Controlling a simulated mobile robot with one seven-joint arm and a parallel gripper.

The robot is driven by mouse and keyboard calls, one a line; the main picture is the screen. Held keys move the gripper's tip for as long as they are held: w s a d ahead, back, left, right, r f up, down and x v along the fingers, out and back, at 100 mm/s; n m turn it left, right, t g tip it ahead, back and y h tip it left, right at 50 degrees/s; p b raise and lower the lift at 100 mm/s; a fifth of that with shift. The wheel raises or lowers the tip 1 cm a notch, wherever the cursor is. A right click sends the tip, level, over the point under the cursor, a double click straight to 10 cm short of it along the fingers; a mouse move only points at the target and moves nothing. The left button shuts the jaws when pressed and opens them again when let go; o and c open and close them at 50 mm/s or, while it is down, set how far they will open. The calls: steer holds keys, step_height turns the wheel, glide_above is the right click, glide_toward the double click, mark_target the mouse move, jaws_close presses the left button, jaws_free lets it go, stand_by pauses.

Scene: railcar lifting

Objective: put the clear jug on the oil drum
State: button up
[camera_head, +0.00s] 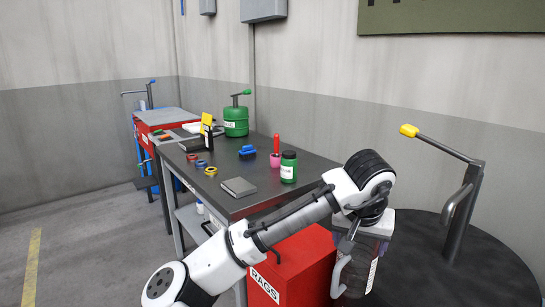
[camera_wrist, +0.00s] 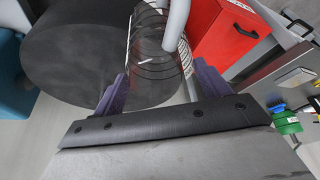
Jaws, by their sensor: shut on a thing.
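The clear jug (camera_head: 362,268) has a pale handle and a white label. It hangs below my gripper (camera_head: 362,218) in the camera_head view, in front of the left edge of the oil drum (camera_head: 455,280). In the camera_wrist view my gripper (camera_wrist: 160,82) has its two purple fingers on either side of the clear jug (camera_wrist: 153,48), shut on it. There the jug overlaps the right edge of the dark round drum top (camera_wrist: 70,55). The jug's base is out of clear view, so I cannot tell whether it touches anything.
A hand pump (camera_head: 462,205) with a yellow-tipped lever rises from the drum top. A red RAGS cabinet (camera_head: 300,262) stands just left of the jug. The dark workbench (camera_head: 230,207) holds a green can (camera_head: 236,121), a green bottle (camera_head: 288,167) and tape rolls. The drum top's front is bare.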

steer(key=s+a+f+n+y, duration=0.15)
steer(key=a+f, duration=0.45)
steer(key=f, duration=1.1)
steer(key=s+a+f+n, duration=0.15)
steer(key=a+f, duration=0.45)
steer(key=f, duration=1.1)
steer(key=s+a+f+n, duration=0.15)
steer(key=a+f, duration=0.45)
steer(key=f, duration=1.1)
steer(key=w+d+r, duration=0.7)
steer(key=w+r, duration=0.4)
steer(key=s+a+f, duration=0.7)
steer(key=s+f, duration=0.4)
steer(key=shift+s+a+f, duration=0.25)
steer(key=shift+s+f, duration=0.1)
steer(key=shift+s, duration=0.05)
steer(key=shift+d, duration=0.1)
steer(key=shift+a, duration=0.2)
